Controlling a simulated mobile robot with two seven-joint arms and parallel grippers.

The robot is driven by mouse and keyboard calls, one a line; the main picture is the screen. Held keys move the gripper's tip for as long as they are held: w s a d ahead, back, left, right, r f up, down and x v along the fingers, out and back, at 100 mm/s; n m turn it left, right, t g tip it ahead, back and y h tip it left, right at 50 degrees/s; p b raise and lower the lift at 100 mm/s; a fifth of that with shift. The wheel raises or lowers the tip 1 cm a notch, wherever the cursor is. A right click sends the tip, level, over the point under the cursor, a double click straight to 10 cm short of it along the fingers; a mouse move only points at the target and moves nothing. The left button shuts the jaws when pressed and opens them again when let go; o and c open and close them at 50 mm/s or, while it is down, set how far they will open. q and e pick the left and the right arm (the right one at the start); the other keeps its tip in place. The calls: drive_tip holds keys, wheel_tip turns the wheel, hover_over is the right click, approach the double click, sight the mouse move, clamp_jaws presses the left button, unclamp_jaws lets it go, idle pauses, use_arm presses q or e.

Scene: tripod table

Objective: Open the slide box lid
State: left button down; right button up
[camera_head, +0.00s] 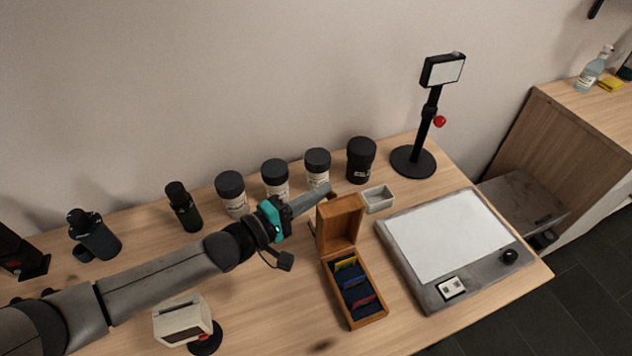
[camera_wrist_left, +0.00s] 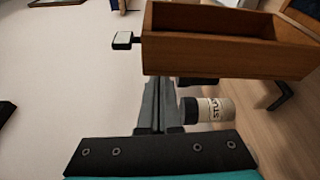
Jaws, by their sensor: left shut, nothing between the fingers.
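The wooden slide box (camera_head: 371,320) stands on the table with colored slides showing inside. Its lid (camera_head: 339,226) stands raised, roughly upright at the far end of the box, its hollow inside facing the front. My left gripper (camera_head: 326,192) is shut and empty, its fingertips at the lid's top edge; I cannot tell if they touch it. In the left wrist view the closed fingers (camera_wrist_left: 158,92) reach up to the wooden lid (camera_wrist_left: 215,57), which hides part of the tips. My right gripper is in neither view.
Several black-capped jars (camera_head: 275,178) stand behind my left arm. A small white tray (camera_head: 380,202) sits just right of the lid. A light panel (camera_head: 448,240) lies right of the box. A black stand (camera_head: 412,162) is at the back right. The table front of the box is clear.

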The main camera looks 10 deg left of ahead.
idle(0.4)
use_arm(q)
wheel_tip(320, 180, up, 20)
drive_tip(key=p, duration=0.5)
